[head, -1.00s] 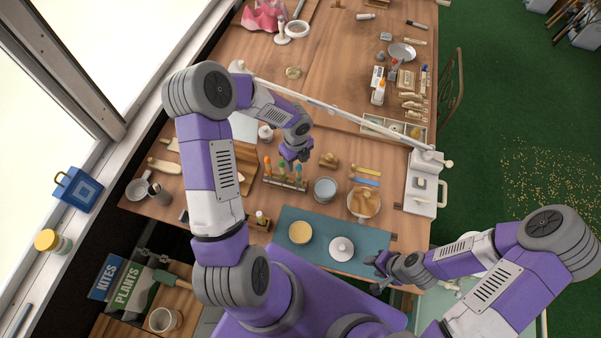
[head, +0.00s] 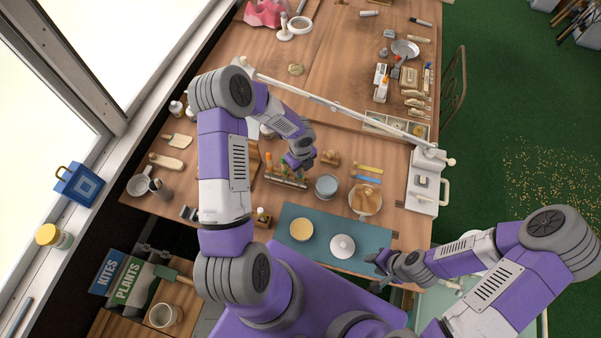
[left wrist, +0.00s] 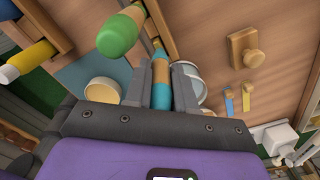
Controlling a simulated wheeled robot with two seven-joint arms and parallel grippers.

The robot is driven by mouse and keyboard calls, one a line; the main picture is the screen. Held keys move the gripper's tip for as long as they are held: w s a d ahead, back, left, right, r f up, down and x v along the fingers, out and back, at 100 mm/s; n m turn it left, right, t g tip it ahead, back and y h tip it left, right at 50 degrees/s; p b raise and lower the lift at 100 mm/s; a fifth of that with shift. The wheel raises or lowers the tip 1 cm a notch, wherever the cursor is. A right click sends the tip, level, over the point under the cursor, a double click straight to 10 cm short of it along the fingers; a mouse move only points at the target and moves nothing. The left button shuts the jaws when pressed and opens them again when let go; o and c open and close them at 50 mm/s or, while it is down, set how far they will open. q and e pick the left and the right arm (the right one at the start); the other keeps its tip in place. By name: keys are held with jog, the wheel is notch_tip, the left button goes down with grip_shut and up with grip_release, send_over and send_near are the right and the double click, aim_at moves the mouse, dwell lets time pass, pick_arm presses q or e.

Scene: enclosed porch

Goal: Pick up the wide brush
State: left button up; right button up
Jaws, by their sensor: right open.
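A wooden rack (head: 284,181) on the bench holds several upright tools with coloured handles. My left gripper (head: 299,163) is low over its right end. In the left wrist view a teal handle with a wood-coloured band (left wrist: 160,98) stands between the two fingers, which look closed against its sides. Its lower end is hidden, so I cannot see how wide its brush is. A green-tipped handle (left wrist: 119,34) and a yellow handle (left wrist: 32,56) stand to its left, apart from the fingers. My right gripper (head: 379,263) is open and empty near the blue mat's right edge.
The blue mat (head: 318,229) bears a yellow round dish (head: 301,230) and a white lidded one (head: 342,246). A grey cup (head: 326,186), a bowl (head: 366,199) and a wooden knob piece (head: 330,157) stand right of the rack. A long white bar (head: 335,107) crosses the bench behind.

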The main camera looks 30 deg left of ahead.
pick_arm(q)
grip_shut()
notch_tip(320, 180, up, 10)
jog(key=shift+r+p, duration=0.1)
jog(key=shift+p, duration=0.35)
dwell(0.4)
